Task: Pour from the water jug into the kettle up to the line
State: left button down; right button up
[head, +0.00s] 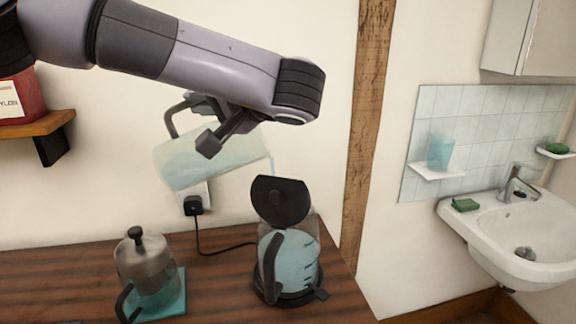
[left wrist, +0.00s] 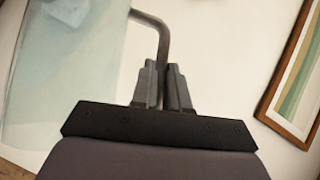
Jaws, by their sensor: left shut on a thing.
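The water jug (head: 205,160), clear with pale blue water, is tilted nearly on its side in the head view, mouth to the right. My left gripper (head: 210,138) is shut on its grey handle, which also shows between the fingers in the left wrist view (left wrist: 163,85). A thin stream seems to fall from the jug's lip above the kettle (head: 290,262). The glass kettle stands upright on its black base, with its black lid raised. Pale blue water fills much of it. Dark marks run up its right side; which is the line, I cannot tell. My right gripper is out of view.
A black cord runs from the wall plug (head: 193,206) behind the kettle. The wooden counter (head: 215,290) is clear between pot and kettle. A sink (head: 530,235) is at right.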

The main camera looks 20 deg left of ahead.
pick_arm(q)
jog(key=shift+w+d+r, duration=0.15)
jog(key=shift+d+r, duration=0.1)
jog(key=shift+r, duration=0.15)
dwell(0.6)
